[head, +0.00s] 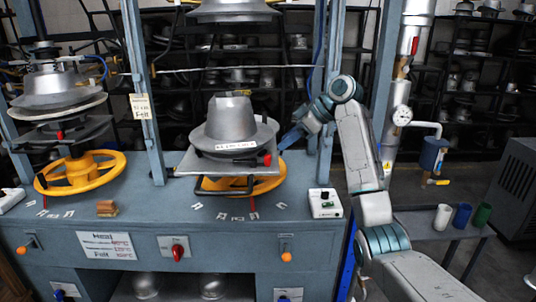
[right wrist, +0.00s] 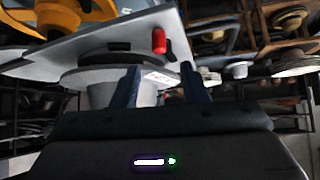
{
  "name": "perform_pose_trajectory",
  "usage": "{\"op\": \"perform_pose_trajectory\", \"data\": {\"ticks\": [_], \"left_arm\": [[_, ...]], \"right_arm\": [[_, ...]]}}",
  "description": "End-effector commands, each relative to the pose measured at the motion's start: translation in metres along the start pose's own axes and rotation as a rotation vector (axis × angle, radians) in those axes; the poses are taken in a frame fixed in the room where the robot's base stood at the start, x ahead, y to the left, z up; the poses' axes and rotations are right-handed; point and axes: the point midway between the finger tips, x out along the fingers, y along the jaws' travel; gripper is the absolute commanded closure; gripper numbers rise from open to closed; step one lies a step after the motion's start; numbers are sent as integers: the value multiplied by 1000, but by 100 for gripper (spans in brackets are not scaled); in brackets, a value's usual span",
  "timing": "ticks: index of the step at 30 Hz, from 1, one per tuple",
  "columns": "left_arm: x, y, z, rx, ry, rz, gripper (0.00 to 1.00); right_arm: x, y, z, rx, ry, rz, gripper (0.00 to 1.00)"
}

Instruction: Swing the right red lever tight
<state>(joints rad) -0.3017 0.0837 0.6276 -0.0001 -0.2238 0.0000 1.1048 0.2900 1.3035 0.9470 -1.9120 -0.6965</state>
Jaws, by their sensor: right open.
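The right red lever (head: 267,159) is a short red knob at the right edge of the grey plate (head: 183,163) under the hat mould of the middle press. In the right wrist view the red lever (right wrist: 158,41) stands just beyond the fingertips, roughly between them in the picture. My right gripper (head: 288,139) is beside the plate, up and right of the lever, and looks apart from it. In the right wrist view the gripper (right wrist: 160,72) is open, with nothing visibly held. My left gripper is not in view.
The silver hat mould (head: 230,120) rises left of the gripper, and a yellow handwheel (head: 263,186) sits below the plate. A blue post (head: 326,150) stands close behind my right arm. A white switch box (head: 325,203) is on the bench. Another press (head: 62,85) stands at left.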

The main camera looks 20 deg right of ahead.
Motion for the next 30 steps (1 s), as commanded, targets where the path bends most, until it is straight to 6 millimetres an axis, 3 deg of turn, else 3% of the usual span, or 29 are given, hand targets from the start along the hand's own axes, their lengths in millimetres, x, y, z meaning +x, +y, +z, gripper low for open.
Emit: {"op": "perform_pose_trajectory", "data": {"ticks": [6, 12, 25, 30], "left_arm": [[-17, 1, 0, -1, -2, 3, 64], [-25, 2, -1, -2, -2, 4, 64], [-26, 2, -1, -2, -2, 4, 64], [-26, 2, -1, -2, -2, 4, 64]], "right_arm": [[42, -1, -2, 2, 0, -4, 60], [71, 0, -1, 3, -1, -2, 60], [83, 0, 0, 2, 0, 2, 60], [83, 0, 0, 2, 0, 2, 91]]}}
